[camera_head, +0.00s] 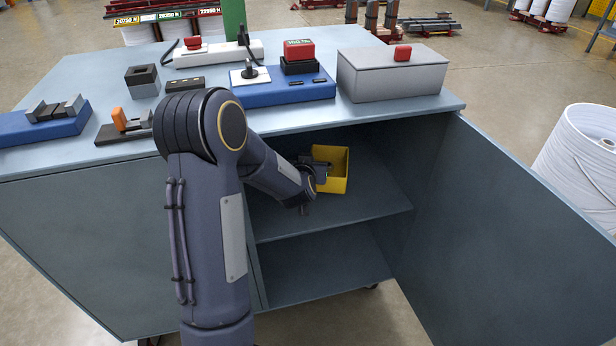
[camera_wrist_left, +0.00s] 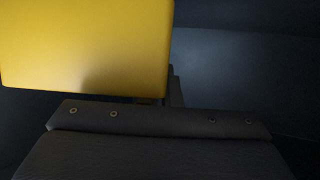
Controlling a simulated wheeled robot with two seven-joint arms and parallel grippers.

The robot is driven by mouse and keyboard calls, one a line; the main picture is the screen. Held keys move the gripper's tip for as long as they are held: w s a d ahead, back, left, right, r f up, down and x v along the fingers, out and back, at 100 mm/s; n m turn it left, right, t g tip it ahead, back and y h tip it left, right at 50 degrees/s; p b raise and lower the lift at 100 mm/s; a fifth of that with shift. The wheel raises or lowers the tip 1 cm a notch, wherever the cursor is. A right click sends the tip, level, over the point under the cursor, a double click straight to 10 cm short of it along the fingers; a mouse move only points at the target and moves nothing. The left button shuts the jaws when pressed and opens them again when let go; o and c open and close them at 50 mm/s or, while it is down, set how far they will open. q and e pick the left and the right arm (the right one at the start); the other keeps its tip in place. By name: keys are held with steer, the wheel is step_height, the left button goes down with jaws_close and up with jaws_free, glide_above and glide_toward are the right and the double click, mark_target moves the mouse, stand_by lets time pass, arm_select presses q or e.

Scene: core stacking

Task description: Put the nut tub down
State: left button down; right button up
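The yellow nut tub (camera_head: 338,182) is inside the open cabinet, at the upper shelf (camera_head: 345,207). I cannot tell whether its base touches the shelf. My left gripper (camera_head: 322,168) is at the tub's left side, with its dark end overlapping the tub's edge. In the left wrist view the tub (camera_wrist_left: 85,45) fills the upper left, very close to the gripper's dark body. The fingertips are mostly hidden, so their grip on the tub does not show. The inside of the tub is too small to read. My right gripper is not in view.
The cabinet top (camera_head: 110,80) overhangs the shelf, and my arm reaches in beneath it. The open door (camera_head: 500,235) stands at the right. A grey box (camera_head: 392,78) and a blue base (camera_head: 285,92) stand on top. The lower shelf (camera_head: 325,275) looks empty.

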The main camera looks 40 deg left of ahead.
arm_select(q)
steer(key=shift+w+a, duration=0.1)
steer(key=shift+a, duration=0.1)
step_height(320, 180, down, 7)
steer(key=b, duration=0.5)
steer(key=shift+r, duration=0.15)
steer(key=shift+f+b, duration=0.55)
steer(key=shift+b, duration=0.2)
steer(key=c, duration=1.6)
jaws_free()
steer(key=shift+r, duration=0.1)
steer(key=shift+o, duration=0.2)
steer(key=shift+d, duration=0.1)
